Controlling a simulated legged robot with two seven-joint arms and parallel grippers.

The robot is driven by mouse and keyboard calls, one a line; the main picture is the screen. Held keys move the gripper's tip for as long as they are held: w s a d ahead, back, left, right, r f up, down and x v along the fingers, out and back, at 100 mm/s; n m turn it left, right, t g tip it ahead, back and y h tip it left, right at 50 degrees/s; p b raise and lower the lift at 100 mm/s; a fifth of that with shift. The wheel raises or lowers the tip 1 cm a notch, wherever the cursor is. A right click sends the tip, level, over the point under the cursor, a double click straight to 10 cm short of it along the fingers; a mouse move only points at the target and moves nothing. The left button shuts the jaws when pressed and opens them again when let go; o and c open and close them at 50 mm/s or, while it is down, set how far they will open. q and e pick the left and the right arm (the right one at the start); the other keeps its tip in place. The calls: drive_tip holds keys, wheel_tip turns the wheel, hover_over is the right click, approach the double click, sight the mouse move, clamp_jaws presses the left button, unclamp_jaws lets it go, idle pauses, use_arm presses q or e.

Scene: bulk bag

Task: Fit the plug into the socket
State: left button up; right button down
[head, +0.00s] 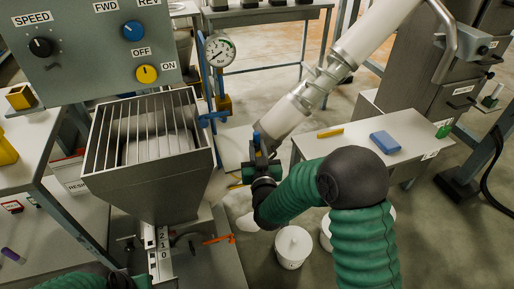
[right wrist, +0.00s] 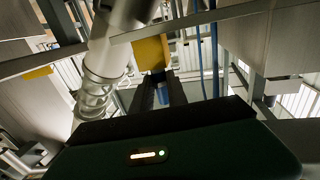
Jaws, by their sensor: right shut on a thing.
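My right gripper (head: 258,150) is in the middle of the head view, just left of the lower end of the slanted pipe. It is shut on a small blue piece, which shows between the dark fingers in the right wrist view (right wrist: 163,95). I cannot tell whether this is the plug; most of it is hidden by the fingers. A yellow block (right wrist: 152,52) appears just beyond the fingertips in the right wrist view. I cannot make out a socket for certain. Part of my left arm shows at the bottom left of the head view; its fingers cannot be made out.
A steel hopper with a grate (head: 150,190) stands left, below a control panel (head: 90,45). The slanted pipe (head: 300,105) comes down close to my right gripper. A gauge (head: 219,49) sits on a blue post. A table (head: 350,150) with a blue block (head: 385,142) is at right.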

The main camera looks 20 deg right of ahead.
drive_tip(key=shift+r+p, duration=0.85)
drive_tip(key=shift+r, duration=0.45)
idle(0.7)
drive_tip(key=shift+f+b, duration=1.85)
drive_tip(key=shift+f, duration=0.15)
drive_tip(key=c, duration=1.2)
unclamp_jaws()
drive_tip(key=shift+c, duration=0.2)
drive_tip(key=shift+s, duration=0.1)
drive_tip(key=shift+s+f, duration=0.1)
drive_tip(key=shift+f, duration=0.05)
